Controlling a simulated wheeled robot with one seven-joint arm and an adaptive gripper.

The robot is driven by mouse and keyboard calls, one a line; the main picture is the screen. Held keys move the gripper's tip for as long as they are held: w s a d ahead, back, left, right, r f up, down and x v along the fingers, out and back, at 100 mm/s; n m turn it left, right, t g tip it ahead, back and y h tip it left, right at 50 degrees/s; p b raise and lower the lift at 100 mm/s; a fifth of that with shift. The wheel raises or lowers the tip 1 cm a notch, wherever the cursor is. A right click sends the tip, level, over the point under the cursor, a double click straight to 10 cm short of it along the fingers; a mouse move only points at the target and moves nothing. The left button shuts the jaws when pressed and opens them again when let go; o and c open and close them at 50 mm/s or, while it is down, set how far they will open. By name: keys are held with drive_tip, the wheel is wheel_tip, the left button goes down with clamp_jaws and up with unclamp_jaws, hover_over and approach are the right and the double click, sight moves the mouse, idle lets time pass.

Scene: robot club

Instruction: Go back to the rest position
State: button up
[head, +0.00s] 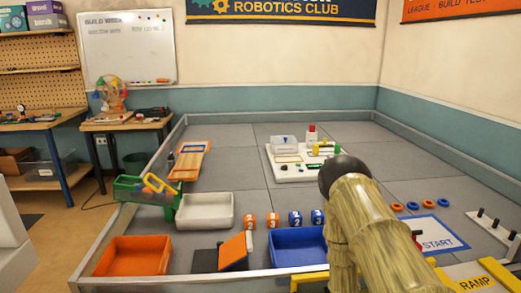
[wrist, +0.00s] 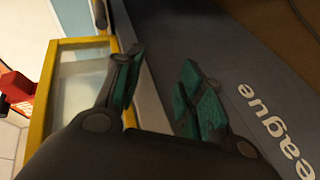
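My gripper (wrist: 160,78) shows in the wrist view with its two teal-padded fingers apart and nothing between them. A dark surface (wrist: 235,70) with the letters "eague" lies beyond the fingers. In the head view my arm rises at the lower right in front of the field, bent at a dark joint; my gripper cannot be made out there.
A yellow-framed box (wrist: 45,110) is left of my fingers in the wrist view.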

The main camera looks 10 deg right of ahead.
drive_tip(key=s+a+f+t+y+p, duration=0.1)
drive_tip(key=s+a+f+y, duration=0.15)
drive_tip(key=a, duration=0.35)
drive_tip(key=s+a+f+y+p, duration=0.1)
drive_tip(key=s+a+f+y, duration=0.15)
drive_tip(key=a, duration=0.45)
drive_tip(key=s+a+r+g+y+p, duration=0.2)
drive_tip(key=s+a+y, duration=0.6)
drive_tip(key=s+a, duration=1.2)
drive_tip(key=s+r+g, duration=0.1)
drive_tip(key=g, duration=0.1)
drive_tip(key=shift+a+g+y, duration=0.3)
